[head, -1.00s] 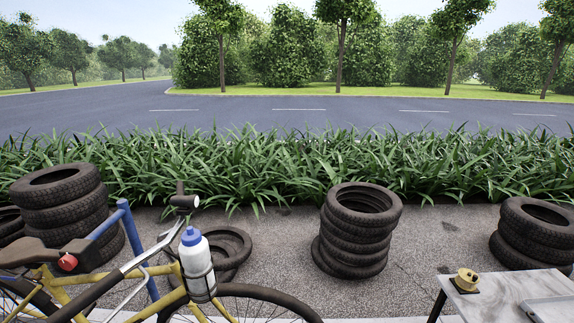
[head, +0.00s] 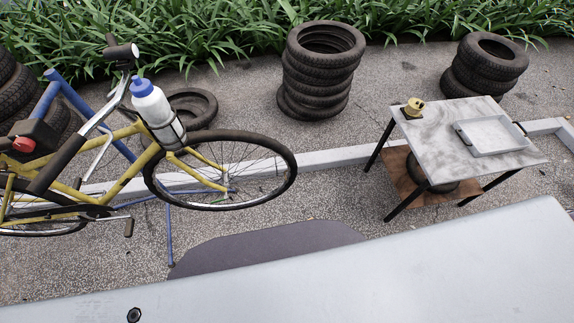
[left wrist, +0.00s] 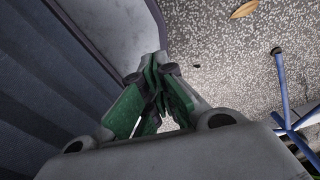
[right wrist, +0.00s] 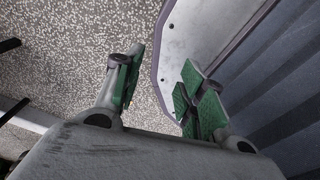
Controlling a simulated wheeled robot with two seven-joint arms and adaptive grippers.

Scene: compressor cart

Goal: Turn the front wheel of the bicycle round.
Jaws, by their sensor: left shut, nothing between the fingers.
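The yellow bicycle (head: 135,157) stands at the left of the head view, its handlebar at the top and a white bottle (head: 155,108) with a blue cap on its frame. Its front wheel (head: 218,206) faces right, with a black tyre and thin spokes. My left gripper (left wrist: 158,65) is shut and empty in the left wrist view, above the ground and well apart from the bicycle. My right gripper (right wrist: 163,62) is open and empty in the right wrist view. Neither gripper shows in the head view, and nothing touches the wheel.
A blue stand (head: 82,112) is by the bicycle; blue bars (left wrist: 284,90) also show in the left wrist view. A low table (head: 437,125) with a tray (head: 492,136) stands at the right. Tyre stacks (head: 318,75) line the hedge. Paving between wheel and table is clear apart from a grey kerb (head: 325,158).

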